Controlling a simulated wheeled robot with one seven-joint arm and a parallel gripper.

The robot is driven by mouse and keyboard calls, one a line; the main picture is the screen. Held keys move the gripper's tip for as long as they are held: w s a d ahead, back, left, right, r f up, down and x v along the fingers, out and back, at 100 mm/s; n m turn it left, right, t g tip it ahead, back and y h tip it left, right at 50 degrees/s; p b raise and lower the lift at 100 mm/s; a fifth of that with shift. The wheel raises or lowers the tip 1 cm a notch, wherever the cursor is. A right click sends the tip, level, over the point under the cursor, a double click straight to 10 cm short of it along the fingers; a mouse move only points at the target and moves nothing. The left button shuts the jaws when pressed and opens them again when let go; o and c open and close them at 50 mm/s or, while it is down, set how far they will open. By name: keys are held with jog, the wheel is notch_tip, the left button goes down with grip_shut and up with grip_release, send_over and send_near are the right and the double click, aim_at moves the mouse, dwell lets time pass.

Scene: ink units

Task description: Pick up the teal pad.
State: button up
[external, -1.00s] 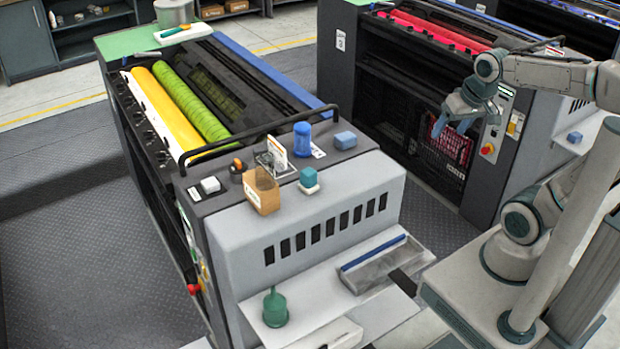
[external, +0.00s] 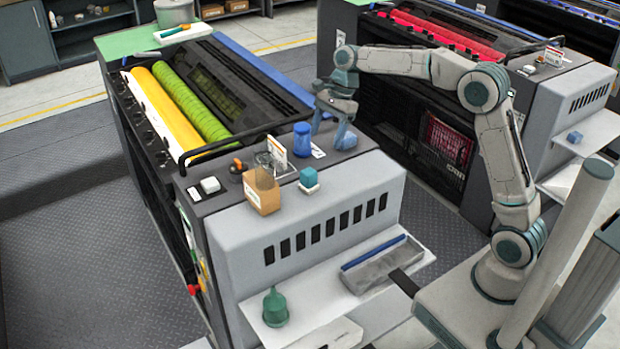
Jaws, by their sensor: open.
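A teal block-like pad (external: 308,176) sits on a white piece (external: 309,188) near the front edge of the near machine's dark top. My gripper (external: 331,128) is open and points down above the back right of this top. Its fingers are beside the blue cylinder and the bluer pad; I cannot tell whether they touch either. The teal pad is nearer the camera, to the left of my gripper, with nothing gripping it.
A blue cylinder (external: 302,140), a metal rack with a white card (external: 277,150), an open cardboard box (external: 262,194) and a white block (external: 210,185) crowd the top. A black rail (external: 235,142) runs behind them. A green funnel (external: 275,308) stands on the lower shelf.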

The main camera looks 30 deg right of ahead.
aim_at(310, 171)
jog(key=shift+m, duration=0.3)
jog(key=x, duration=0.9)
jog(key=shift+w+a+p, duration=0.25)
jog(key=shift+a+p, duration=0.05)
jog(key=shift+a, duration=0.2)
jog(key=shift+p+x, duration=0.75)
jog(key=shift+x, duration=2.05)
jog(key=shift+a, duration=0.2)
jog(key=c, duration=1.1)
